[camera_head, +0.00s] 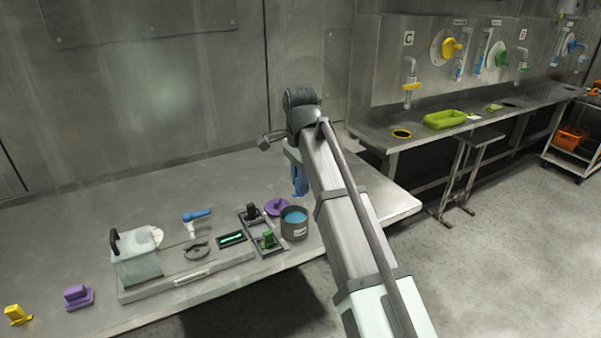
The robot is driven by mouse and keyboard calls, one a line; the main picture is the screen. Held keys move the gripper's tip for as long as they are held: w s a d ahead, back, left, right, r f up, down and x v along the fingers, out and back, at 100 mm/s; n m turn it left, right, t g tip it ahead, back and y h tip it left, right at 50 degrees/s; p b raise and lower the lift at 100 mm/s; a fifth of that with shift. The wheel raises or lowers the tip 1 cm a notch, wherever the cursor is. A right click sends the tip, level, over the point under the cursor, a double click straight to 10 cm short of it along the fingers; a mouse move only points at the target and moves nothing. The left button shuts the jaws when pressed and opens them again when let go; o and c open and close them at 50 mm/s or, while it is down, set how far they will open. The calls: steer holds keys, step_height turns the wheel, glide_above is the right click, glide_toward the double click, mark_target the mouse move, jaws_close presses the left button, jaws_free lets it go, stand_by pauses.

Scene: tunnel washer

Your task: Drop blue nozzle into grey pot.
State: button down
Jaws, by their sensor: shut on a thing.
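The grey pot (294,232) stands upright near the table's front edge, a pale label on its side and blue inside its open top. My gripper (299,180) hangs down beside my arm, above and slightly right of the pot and apart from it in the picture. My arm hides much of the gripper, so its fingers are not clear. A blue piece (300,187) shows at its lower end, seemingly the blue nozzle held in the shut jaws, though its outline is unclear. Its exact height over the table cannot be told.
Left of the pot are a rack with black and green pieces (264,238), a purple disc (277,207), a blue-handled fitting (196,215) and a clear box (136,260). Purple (78,297) and yellow (17,314) blocks lie far left. The table's back left is clear.

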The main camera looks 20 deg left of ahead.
steer(key=shift+f, duration=1.65)
steer(key=c, duration=0.9)
jaws_free()
steer(key=shift+r, duration=3.75)
